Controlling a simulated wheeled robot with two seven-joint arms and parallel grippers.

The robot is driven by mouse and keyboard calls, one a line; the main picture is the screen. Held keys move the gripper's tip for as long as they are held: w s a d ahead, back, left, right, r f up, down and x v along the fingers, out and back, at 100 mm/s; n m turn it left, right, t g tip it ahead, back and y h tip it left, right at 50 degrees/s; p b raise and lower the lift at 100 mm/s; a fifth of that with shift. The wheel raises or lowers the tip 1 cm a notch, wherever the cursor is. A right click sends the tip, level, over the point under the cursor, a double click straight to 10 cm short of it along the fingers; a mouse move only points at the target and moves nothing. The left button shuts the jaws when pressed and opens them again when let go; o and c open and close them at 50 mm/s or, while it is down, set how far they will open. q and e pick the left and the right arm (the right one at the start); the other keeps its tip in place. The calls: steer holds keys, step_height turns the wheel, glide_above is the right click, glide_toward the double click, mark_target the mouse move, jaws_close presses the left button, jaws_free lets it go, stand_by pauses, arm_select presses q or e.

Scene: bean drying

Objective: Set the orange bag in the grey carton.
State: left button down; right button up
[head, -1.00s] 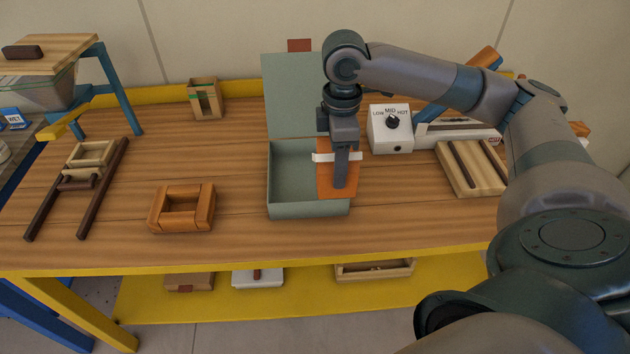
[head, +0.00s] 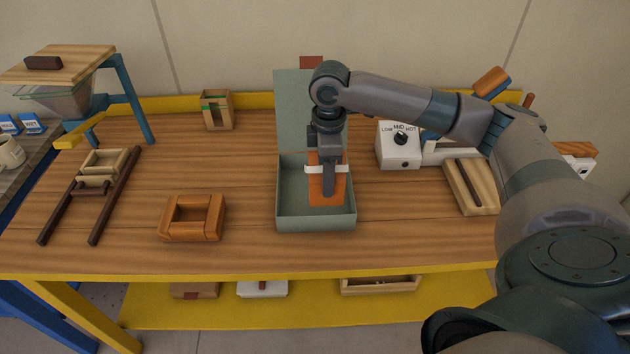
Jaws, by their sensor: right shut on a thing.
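The grey carton (head: 290,224) stands on the wooden table with its lid (head: 296,100) raised at the back. My right gripper (head: 328,188) points down over the carton and is shut on the orange bag (head: 317,198), which has a white band across it. The bag hangs upright within the carton's outline, in front of the back wall. Its lower end shows against the inside of the carton; I cannot tell whether it touches the floor. My left gripper is out of view.
An orange wooden frame (head: 192,218) lies to the left. A small wooden box (head: 217,110) stands at the back. The table between the frame and the carton is clear.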

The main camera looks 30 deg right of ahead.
steer(key=w+f, duration=0.2)
steer(key=w, duration=0.1)
steer(key=w+f+p, duration=0.1)
steer(key=w, duration=0.1)
step_height(320, 180, down, 3)
steer(key=shift+s+f+p, duration=0.1)
steer(key=shift+p, duration=0.8)
steer(key=shift+f, duration=0.35)
steer(key=o, duration=1.4)
steer(key=shift+f, duration=0.1)
